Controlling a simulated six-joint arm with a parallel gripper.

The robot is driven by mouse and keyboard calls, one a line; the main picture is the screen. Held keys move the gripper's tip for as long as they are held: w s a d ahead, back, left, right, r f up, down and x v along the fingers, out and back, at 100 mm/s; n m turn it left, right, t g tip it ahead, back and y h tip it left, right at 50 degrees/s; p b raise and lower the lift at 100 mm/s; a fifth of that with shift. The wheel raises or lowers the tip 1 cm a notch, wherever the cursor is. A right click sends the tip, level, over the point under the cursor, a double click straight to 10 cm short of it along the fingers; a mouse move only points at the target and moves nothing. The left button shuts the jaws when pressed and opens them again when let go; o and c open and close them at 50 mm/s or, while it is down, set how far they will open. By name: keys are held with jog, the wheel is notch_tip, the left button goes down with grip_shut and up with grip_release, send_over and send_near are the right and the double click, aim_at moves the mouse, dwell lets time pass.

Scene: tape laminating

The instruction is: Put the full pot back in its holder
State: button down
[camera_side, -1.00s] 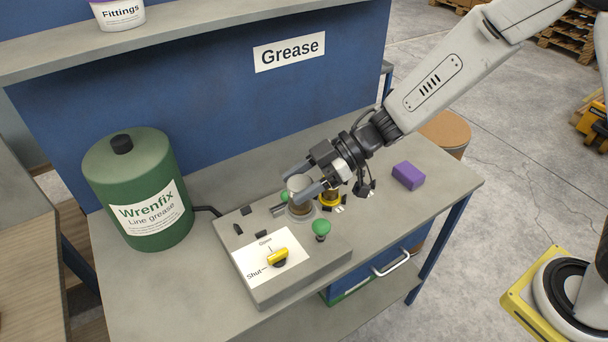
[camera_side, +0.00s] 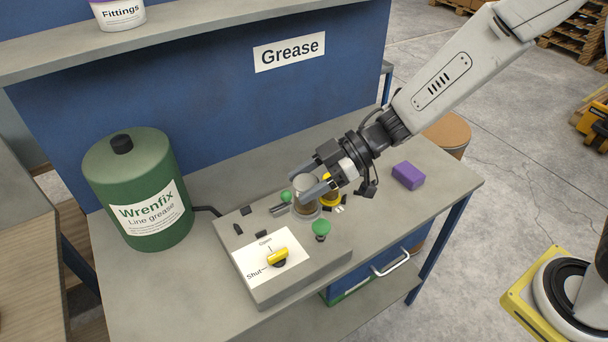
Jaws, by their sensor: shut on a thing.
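The pot (camera_side: 304,182) is a small upright cylinder with a grey top and brown content showing in its side. A pale ring (camera_side: 308,214) shows at its foot. My gripper (camera_side: 305,195) is shut on the pot, with a finger on either side, above the grey block (camera_side: 300,275) on the bench. A yellow-banded fitting (camera_side: 331,184) stands just behind and right of the pot, partly hidden by the gripper; I cannot tell if it is the holder. I cannot tell whether the pot's foot touches the block.
Two green knobs (camera_side: 321,228) (camera_side: 286,196) flank the pot. A yellow valve lever (camera_side: 278,257) sits on the Open/Shut label. A green Wrenfix drum (camera_side: 140,190) stands left, with a dark pipe towards the block. A purple block (camera_side: 409,175) lies right. The bench's front left is clear.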

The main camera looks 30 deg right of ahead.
jog(key=w+d+f+m+t+h, duration=0.3)
jog(key=w+d+m, duration=0.1)
jog(key=d, duration=0.4)
jog(key=w+d+f+m+t+h, duration=0.3)
jog(key=w+d+m, duration=0.1)
jog(key=d, duration=0.5)
jog(key=w+d+f+m+t+h, duration=0.3)
jog(key=w+d+m+t+h, duration=0.1)
jog(key=d, duration=0.4)
jog(key=shift+w+d+m, duration=0.15)
jog(key=shift+d+m, duration=0.05)
jog(key=shift+m, duration=0.5)
jog(key=shift+f, duration=0.15)
jog(key=shift+f, duration=3.9)
jog(key=shift+f, duration=0.1)
grip_release()
